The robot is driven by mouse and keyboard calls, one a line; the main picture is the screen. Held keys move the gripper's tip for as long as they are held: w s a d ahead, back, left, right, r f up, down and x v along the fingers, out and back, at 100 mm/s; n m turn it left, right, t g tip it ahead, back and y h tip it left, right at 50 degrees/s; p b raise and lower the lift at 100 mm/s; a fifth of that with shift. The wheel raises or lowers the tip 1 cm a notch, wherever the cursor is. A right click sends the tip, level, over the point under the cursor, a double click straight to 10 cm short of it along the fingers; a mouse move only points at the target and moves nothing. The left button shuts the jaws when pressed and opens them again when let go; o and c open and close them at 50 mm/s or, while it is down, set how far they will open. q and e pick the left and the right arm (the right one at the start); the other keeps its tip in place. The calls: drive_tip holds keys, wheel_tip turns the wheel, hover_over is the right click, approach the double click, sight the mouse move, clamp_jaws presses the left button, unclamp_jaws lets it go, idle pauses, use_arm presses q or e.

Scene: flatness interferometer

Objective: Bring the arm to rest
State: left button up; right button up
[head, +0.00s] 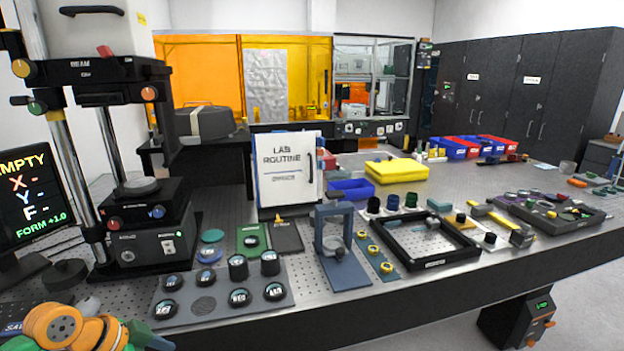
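Orange and green links of my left arm (75,328) show in the bottom left corner, low in front of the table's front edge. The rest of this arm is cut off by the picture's edge, and I cannot make out its gripper fingers. My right arm and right gripper do not show. The interferometer stand (140,215) rises at the left with its black base. The dark screen (35,195) beside it reads EMPTY, with X, Y and F lines.
A grey tray (215,312) with several round black pieces lies near the front edge. A blue-grey stand (340,262), a black frame tray (412,262) and a white LAB ROUTINE board (287,170) stand to its right. A yellow stack (396,171) and coloured bins lie farther back.

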use_arm(q)
wheel_tip(320, 180, down, 16)
drive_tip(key=w+a+n+t+y, duration=0.1)
drive_tip(key=w+a+n+y, duration=0.15)
drive_tip(key=n, duration=0.25)
drive_tip(key=s+f+n+y, duration=0.1)
drive_tip(key=s+f+n, duration=0.1)
drive_tip(key=s+f, duration=0.55)
drive_tip(key=s+d+f+g+y, duration=0.1)
drive_tip(key=s+f+g, duration=0.1)
drive_tip(key=s+f, duration=0.8)
drive_tip(key=s+d+f+g, duration=0.1)
drive_tip(key=s+d+f, duration=0.2)
drive_tip(key=s, duration=0.5)
drive_tip(key=s+d+f+g, duration=0.1)
drive_tip(key=s+d+f, duration=0.3)
drive_tip(key=s, duration=0.5)
drive_tip(key=shift+s+d, duration=0.3)
drive_tip(key=shift+d, duration=0.2)
